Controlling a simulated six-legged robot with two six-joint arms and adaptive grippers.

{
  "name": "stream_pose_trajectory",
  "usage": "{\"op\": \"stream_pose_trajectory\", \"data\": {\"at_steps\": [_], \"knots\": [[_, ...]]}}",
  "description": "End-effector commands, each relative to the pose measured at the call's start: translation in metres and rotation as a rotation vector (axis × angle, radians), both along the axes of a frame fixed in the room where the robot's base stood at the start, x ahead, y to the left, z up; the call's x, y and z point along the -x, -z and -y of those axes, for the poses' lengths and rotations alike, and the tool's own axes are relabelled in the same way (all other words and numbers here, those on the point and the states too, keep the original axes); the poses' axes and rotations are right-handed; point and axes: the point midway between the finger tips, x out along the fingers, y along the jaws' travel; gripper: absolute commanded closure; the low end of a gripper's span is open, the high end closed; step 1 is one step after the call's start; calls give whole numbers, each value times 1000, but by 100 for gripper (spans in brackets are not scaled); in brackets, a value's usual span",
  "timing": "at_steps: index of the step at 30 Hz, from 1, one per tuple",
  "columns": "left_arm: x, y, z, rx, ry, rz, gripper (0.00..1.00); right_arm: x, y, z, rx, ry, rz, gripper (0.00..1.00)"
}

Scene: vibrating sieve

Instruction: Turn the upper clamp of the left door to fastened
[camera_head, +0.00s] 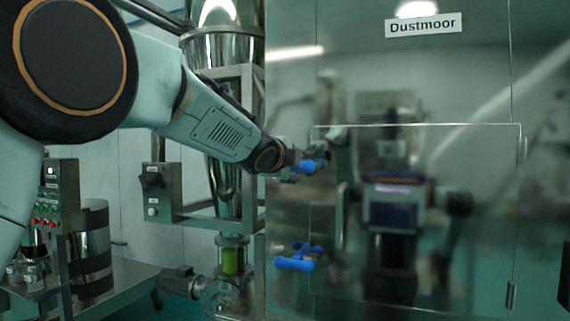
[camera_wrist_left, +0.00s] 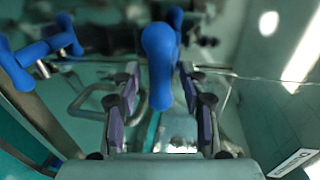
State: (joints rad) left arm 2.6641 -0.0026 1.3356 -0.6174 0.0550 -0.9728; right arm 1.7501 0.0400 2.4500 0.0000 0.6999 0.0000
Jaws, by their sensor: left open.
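The upper clamp (camera_head: 308,166) is a blue handle at the left side of a shiny metal door (camera_head: 420,220). My left gripper (camera_head: 297,158) is at this handle, its fingers partly hidden behind it and the wrist. In the left wrist view the blue handle (camera_wrist_left: 160,62) stands between the two fingers of my open left gripper (camera_wrist_left: 160,85). Gaps show on both sides, though contact is hard to judge. The lower clamp (camera_head: 295,262) has a blue handle below. Another blue handle (camera_wrist_left: 45,48) shows at the left of the wrist view. My right gripper is not in view.
To the left stand a metal frame with a switch box (camera_head: 155,190), a steel hopper (camera_head: 222,50) and a bench with steel vessels (camera_head: 88,250).

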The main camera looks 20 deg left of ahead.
Motion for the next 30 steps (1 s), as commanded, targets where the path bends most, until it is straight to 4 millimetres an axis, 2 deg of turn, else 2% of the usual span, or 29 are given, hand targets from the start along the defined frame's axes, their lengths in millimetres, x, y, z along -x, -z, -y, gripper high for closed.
{"op": "stream_pose_trajectory", "data": {"at_steps": [5, 9, 15, 30], "knots": [[11, -2, -1, 1, -3, 0, 57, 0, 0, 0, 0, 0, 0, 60], [33, -7, -2, 1, -2, 1, 57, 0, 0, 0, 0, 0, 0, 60], [52, -11, -2, -2, -3, 1, 57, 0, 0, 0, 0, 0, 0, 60], [58, -11, -2, -1, -3, 0, 57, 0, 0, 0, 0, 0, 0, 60]]}}
